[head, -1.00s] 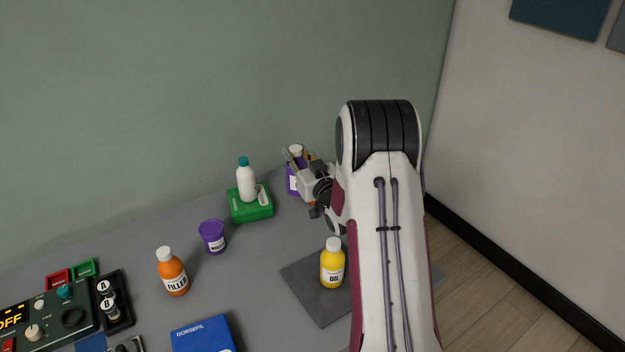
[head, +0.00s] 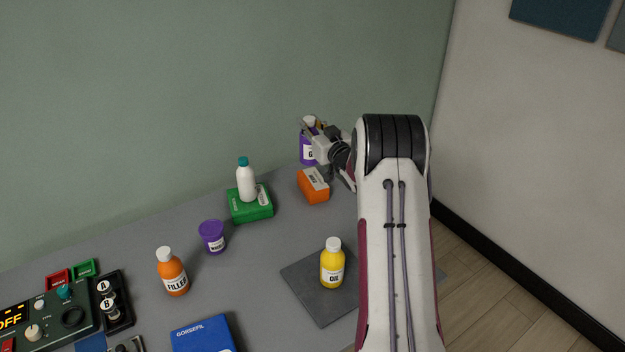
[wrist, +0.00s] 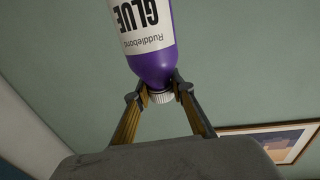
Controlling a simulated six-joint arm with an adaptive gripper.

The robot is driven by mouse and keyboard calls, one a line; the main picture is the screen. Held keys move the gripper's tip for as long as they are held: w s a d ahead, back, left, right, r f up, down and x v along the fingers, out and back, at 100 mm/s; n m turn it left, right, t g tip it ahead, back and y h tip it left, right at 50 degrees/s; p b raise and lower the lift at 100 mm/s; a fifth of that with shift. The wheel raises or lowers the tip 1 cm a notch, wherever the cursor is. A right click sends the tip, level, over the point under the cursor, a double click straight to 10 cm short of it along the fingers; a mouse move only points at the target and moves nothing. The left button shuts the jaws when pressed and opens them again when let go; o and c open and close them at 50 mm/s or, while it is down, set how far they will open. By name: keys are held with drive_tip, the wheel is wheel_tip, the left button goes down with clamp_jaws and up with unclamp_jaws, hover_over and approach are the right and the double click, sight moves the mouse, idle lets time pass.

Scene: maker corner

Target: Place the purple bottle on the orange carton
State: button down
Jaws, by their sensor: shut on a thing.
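The purple bottle (head: 306,152) has a white cap and a white label, which reads GLUE in the wrist view (wrist: 150,62). My gripper (head: 314,128) is shut on it near the cap, and the fingers (wrist: 160,92) show on both sides of the bottle's neck. The bottle hangs upright above the back of the table. The orange carton (head: 313,188) lies flat on the table, just below and slightly right of the bottle in the head view. A gap seems to show between them. My gripper covers part of the bottle's right side.
A green carton (head: 251,210) with a white bottle (head: 246,182) on it stands left of the orange carton. A purple tub (head: 211,238), an orange bottle (head: 172,272) and a yellow bottle (head: 332,268) on a dark mat (head: 306,294) stand nearer. The wall is close behind.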

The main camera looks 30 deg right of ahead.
idle(0.3)
drive_tip(key=shift+f, duration=3.15)
drive_tip(key=shift+f, duration=1.85)
drive_tip(key=c, duration=1.7)
unclamp_jaws()
drive_tip(key=shift+f, duration=0.1)
drive_tip(key=shift+s+a, duration=0.25)
drive_tip(key=shift+s, duration=1.75)
drive_tip(key=shift+s+a, duration=0.2)
drive_tip(key=shift+s, duration=1.75)
drive_tip(key=shift+s+a, duration=0.25)
drive_tip(key=shift+s, duration=1.75)
